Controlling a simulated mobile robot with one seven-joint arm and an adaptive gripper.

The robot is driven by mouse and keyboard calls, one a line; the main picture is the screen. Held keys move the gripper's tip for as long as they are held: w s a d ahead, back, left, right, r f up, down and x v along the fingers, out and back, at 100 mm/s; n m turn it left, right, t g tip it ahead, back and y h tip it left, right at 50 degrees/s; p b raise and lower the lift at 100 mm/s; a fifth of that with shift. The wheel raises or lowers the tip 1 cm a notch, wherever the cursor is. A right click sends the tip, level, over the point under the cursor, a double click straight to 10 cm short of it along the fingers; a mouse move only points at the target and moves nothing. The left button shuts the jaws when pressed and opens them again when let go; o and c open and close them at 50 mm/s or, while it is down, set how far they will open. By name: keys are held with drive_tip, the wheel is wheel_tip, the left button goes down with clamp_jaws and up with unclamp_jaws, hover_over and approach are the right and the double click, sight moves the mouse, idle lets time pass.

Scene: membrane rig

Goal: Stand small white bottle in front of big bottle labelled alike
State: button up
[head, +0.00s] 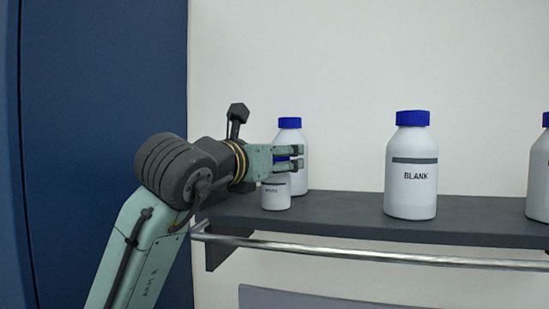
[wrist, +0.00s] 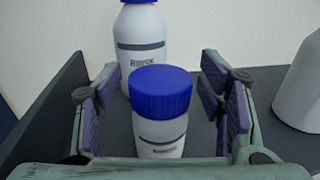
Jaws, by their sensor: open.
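The small white bottle (head: 276,195) with a blue cap stands upright on the grey shelf, near its front edge at the left end. Its label is too small and partly hidden to read for sure. In the wrist view the small bottle (wrist: 160,140) stands in front of the big bottle (wrist: 143,60) labelled RINSE, with a gap between them. That big bottle (head: 300,172) is partly hidden by my gripper in the head view. My gripper (head: 300,157) is open, its fingers on either side of the small bottle's cap, with visible gaps.
A big bottle (head: 411,175) labelled BLANK stands farther right on the shelf (head: 340,210). Another big bottle (head: 540,175) is cut off at the right edge. A metal rail (head: 370,257) runs along the shelf's front. A blue panel (head: 100,80) rises at the left.

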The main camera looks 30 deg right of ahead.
drive_tip(key=b+v, duration=0.3)
drive_tip(key=v, duration=0.9)
drive_tip(key=shift+b, duration=0.3)
